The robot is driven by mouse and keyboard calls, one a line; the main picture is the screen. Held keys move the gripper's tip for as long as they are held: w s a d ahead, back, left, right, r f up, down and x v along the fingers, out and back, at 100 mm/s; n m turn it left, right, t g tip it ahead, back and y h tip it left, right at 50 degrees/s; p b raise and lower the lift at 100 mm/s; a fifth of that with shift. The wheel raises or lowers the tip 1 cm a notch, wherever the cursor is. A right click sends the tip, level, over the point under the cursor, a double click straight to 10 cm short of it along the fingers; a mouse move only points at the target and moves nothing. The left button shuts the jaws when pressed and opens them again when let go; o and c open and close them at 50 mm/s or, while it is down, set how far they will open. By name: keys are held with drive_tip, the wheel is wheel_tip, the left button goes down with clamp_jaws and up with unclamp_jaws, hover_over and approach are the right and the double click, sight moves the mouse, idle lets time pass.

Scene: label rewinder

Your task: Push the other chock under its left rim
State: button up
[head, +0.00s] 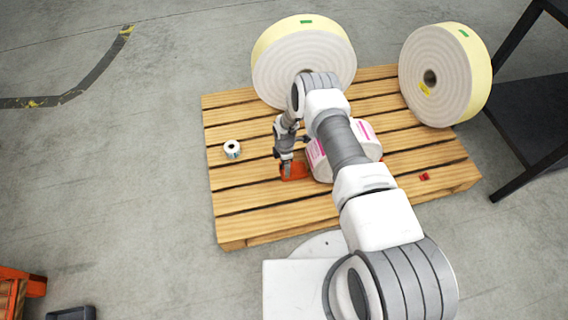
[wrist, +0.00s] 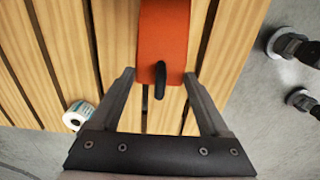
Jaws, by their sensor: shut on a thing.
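An orange chock (head: 293,171) lies on the pallet at the left side of a white roll with pink labels (head: 366,131). My gripper (head: 287,164) points down at this chock and is shut on it. In the wrist view the orange chock (wrist: 163,35) sits between the two fingertips (wrist: 159,76), with a dark loop or handle on its near end. My arm hides much of the roll, and I cannot tell whether the chock touches its left rim. A small red piece (head: 424,177) lies on the pallet to the right of the roll.
The slatted wooden pallet (head: 240,196) carries two large cream rolls at the back, one left (head: 290,65) and one right (head: 440,75). A small label roll (head: 232,149) stands left of my gripper. A black frame (head: 520,110) stands at the right. Pallet boards at front left are clear.

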drive_tip(key=shift+w+d+f+b, duration=0.1)
drive_tip(key=shift+d+f+b, duration=0.15)
drive_tip(key=shift+f+b, duration=1)
drive_tip(key=shift+d+f+b, duration=0.2)
drive_tip(key=shift+f+b, duration=0.4)
drive_tip(key=shift+f, duration=1.2)
drive_tip(key=shift+w+d+r, duration=0.1)
drive_tip(key=shift+d, duration=0.3)
drive_tip(key=o, duration=1.2)
wheel_tip(320, 180, up, 18)
drive_tip(key=p, duration=0.6)
drive_tip(key=shift+f, duration=0.25)
